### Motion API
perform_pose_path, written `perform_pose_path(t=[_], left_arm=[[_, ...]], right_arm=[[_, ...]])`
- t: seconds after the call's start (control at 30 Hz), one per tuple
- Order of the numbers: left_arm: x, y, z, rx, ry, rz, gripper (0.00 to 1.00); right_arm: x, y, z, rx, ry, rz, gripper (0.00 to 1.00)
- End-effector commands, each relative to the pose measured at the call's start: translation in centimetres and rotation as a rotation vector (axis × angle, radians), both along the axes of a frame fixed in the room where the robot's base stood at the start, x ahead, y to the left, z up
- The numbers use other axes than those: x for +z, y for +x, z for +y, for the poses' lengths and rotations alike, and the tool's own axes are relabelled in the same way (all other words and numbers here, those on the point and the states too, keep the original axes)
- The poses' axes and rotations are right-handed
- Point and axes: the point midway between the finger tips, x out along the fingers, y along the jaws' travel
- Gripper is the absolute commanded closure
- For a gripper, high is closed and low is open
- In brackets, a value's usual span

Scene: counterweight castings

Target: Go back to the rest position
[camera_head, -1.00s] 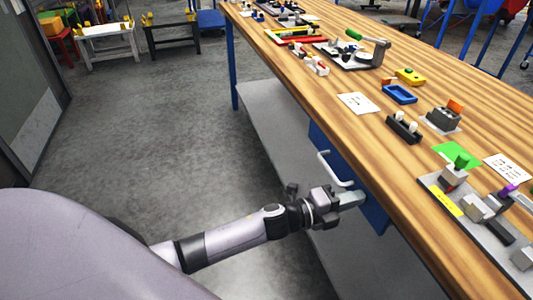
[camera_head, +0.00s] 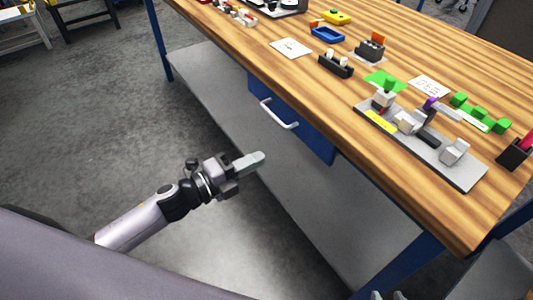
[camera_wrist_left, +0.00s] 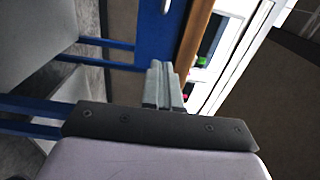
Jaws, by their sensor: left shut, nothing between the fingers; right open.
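My left gripper (camera_head: 257,161) reaches in from the left in the head view, low beside the workbench and above the grey lower shelf. Its fingers are together and empty, apart from the drawer handle. The closed fingers also show in the left wrist view (camera_wrist_left: 165,84). The tips of my right gripper (camera_head: 387,296) just show at the bottom edge of the head view, spread apart with nothing seen between them. The rest of the right gripper is out of frame.
A blue drawer (camera_head: 317,143) with a white handle (camera_head: 279,114) hangs under the wooden workbench (camera_head: 300,78). A grey fixture plate (camera_head: 432,153) with blocks, a blue tray (camera_head: 327,34) and a black holder (camera_head: 336,66) stand on top.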

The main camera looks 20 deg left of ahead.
Motion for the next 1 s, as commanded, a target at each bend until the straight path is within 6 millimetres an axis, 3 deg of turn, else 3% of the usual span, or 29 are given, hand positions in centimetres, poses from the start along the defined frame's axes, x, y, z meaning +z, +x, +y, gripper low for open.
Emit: perform_pose_path(t=[0.37, 0.53, 0.67, 0.8, 1.0], left_arm=[[0.0, -0.7, 0.4, 0.01, -0.018, 0.017, 1.0], [-1.0, -2.2, 0.7, 0.13, -0.212, 0.198, 1.0], [-3.1, -5.0, 1.9, 0.315, -0.481, 0.463, 1.0], [-6.1, -9.3, 3.5, 0.537, -0.772, 0.756, 1.0], [-9.3, -15.4, 4.9, 0.789, -1.066, 1.049, 1.0]], right_arm=[[0.1, 0.0, 0.0, -0.001, -0.001, 0.0, 0.57], [1.0, 0.0, 0.0, -0.001, -0.001, 0.0, 0.57], [2.2, 0.0, 0.0, -0.001, 0.0, -0.001, 0.57], [3.2, 0.0, 0.0, -0.001, 0.0, -0.001, 0.57], [4.2, 0.0, 0.0, -0.001, 0.0, -0.001, 0.57]])
